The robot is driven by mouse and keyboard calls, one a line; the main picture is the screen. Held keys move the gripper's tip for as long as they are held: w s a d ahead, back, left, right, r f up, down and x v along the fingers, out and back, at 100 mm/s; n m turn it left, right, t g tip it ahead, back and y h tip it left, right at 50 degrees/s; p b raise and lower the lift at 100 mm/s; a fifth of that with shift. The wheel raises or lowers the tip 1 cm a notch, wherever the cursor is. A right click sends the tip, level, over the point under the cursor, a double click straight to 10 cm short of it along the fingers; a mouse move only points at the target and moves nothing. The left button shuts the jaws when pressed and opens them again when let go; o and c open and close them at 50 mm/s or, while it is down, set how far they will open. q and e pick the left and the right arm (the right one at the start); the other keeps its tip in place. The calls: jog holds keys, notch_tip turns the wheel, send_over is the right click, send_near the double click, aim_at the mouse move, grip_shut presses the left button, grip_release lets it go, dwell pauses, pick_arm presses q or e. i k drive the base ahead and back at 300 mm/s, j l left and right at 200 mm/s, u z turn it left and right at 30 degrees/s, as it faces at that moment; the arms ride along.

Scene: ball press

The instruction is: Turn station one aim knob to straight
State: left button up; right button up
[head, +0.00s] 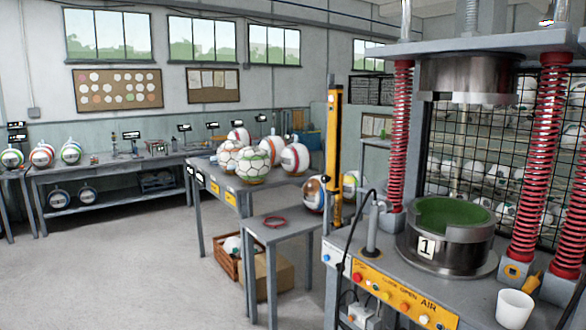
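The press marked "1" (426,247) stands at the right, a round metal base with a green bed (445,213) under a steel upper die (470,78). On its bench front is a yellow control panel (392,296) with small coloured knobs or buttons and lettering that seems to read "CLOSE OPEN AIR". A red control (357,277) is at its left end, and a blue one (326,257) sits on the grey side face. I cannot tell which control is the aim knob or how it is turned. Neither of my grippers is in view.
Red springs (395,140) flank the press. A grey post (373,232) with a black cable and a white cup (513,310) stand on its bench. A small table (285,229) holds a red ring. Balls sit on the table behind. The floor at left is clear.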

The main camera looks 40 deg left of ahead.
aim_at(324, 178)
jog(key=u, duration=1.2)
